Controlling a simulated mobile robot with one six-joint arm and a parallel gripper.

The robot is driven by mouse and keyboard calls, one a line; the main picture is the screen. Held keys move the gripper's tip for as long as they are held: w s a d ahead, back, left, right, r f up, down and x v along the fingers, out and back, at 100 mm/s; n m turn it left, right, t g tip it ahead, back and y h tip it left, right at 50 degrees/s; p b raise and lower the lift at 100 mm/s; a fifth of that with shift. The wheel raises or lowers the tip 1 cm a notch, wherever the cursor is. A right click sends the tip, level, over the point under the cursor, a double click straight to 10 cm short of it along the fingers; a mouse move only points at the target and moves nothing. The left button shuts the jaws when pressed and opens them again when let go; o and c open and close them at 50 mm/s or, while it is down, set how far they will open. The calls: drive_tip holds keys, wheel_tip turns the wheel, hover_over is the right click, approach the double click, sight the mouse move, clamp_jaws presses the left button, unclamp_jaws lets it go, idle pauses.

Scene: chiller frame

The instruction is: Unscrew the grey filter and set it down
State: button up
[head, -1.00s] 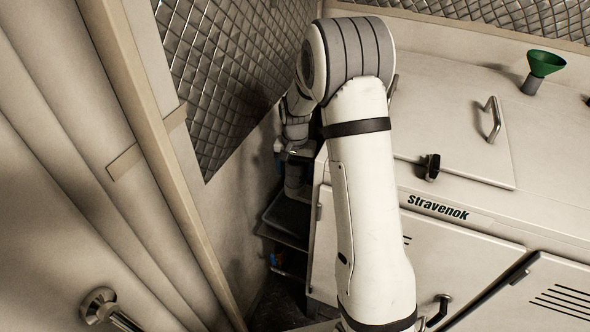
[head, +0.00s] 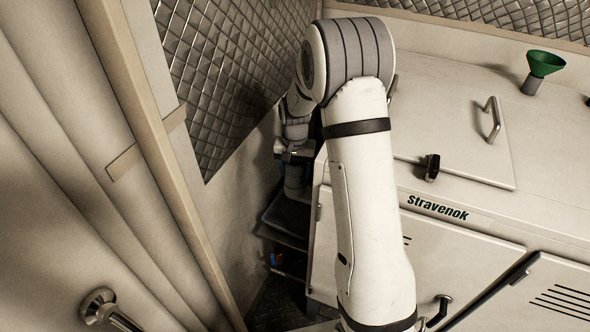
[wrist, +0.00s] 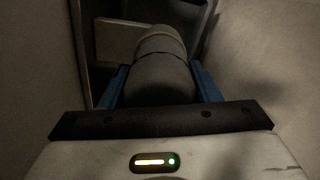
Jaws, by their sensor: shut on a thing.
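The grey filter (wrist: 162,77) is a cylinder that fills the middle of the wrist view, with a lighter, rounded section at its far end. My gripper (wrist: 163,88) has its two blue fingers on either side of the filter and is shut on it. In the head view my arm reaches down into the narrow gap left of the machine. Whether the filter's far end is joined to anything cannot be told.
The white machine (head: 455,235) with a green funnel (head: 545,64) on top stands at right. A dark tray (head: 287,217) sits low in the gap. A quilted metal wall (head: 225,75) and a pale wall close in on the left, so side room is tight.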

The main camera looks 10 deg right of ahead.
drive_tip(key=n, duration=0.6)
drive_tip(key=shift+a+n, duration=0.1)
drive_tip(key=shift+n, duration=0.2)
drive_tip(key=n, duration=0.4)
drive_tip(key=shift+b, duration=0.4)
drive_tip(key=n, duration=0.3)
drive_tip(key=shift+n, duration=0.3)
drive_tip(key=o, duration=1)
